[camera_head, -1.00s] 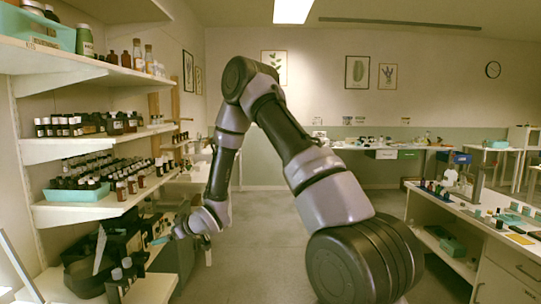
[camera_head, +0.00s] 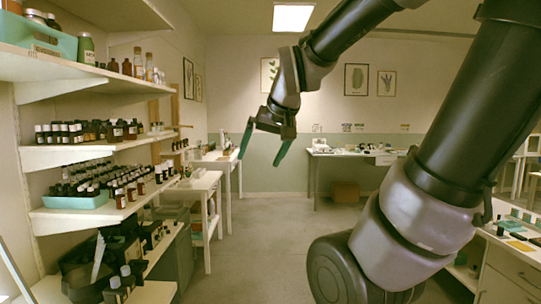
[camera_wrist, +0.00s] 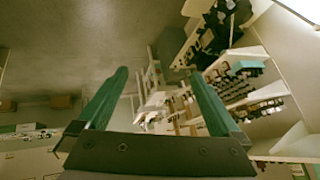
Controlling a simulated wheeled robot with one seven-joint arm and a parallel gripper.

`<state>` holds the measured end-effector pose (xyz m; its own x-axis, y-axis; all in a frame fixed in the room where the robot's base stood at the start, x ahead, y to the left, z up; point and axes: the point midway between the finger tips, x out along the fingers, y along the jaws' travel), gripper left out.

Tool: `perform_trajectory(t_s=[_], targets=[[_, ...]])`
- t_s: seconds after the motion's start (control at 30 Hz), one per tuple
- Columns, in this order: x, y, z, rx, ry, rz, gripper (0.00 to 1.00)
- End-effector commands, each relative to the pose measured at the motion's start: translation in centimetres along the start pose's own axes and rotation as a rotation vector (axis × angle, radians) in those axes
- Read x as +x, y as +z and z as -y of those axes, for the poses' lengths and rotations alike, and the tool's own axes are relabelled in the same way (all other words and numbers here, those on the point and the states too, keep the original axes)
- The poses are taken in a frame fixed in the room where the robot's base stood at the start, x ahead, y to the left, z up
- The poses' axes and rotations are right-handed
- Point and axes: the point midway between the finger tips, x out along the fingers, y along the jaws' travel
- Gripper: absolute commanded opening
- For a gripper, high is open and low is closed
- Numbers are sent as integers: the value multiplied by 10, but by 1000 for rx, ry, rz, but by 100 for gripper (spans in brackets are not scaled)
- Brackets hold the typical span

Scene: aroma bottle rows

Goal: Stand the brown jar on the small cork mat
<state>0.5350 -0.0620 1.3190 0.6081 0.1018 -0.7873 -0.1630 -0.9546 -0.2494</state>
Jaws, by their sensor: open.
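My gripper (camera_head: 259,160) is raised in mid-air in the middle of the room, its green fingers spread and pointing down, with nothing between them. Its open fingers also show in the wrist view (camera_wrist: 158,75). It is well to the right of the shelves and touches nothing. Two small brown jars (camera_head: 127,67) stand on the upper left shelf, and many dark brown bottles (camera_head: 120,198) stand in rows below. I cannot tell which is the task's jar. I cannot make out the small cork mat for certain; a flat yellow-orange piece (camera_head: 520,246) lies on the right bench.
White wall shelves (camera_head: 75,154) crowd the left side. A teal tray (camera_head: 75,202) of bottles sits on one shelf. A white bench (camera_head: 490,262) at right is partly behind my arm. Tables stand along the back wall. The middle floor (camera_head: 260,225) is clear.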

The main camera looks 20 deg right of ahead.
Motion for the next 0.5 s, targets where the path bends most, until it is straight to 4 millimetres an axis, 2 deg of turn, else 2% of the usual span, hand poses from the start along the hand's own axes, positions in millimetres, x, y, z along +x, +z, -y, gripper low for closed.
perform_trajectory(t_s=[0.03, 0.1, 0.2, 0.33, 0.5], targets=[[-15, 12, -2, 36, -12, 6, 100], [-29, 27, -4, 78, -27, 26, 100], [-41, 41, -5, 116, -42, 46, 100], [-47, 49, -5, 134, -50, 59, 100], [-46, 49, -5, 135, -50, 60, 100]])
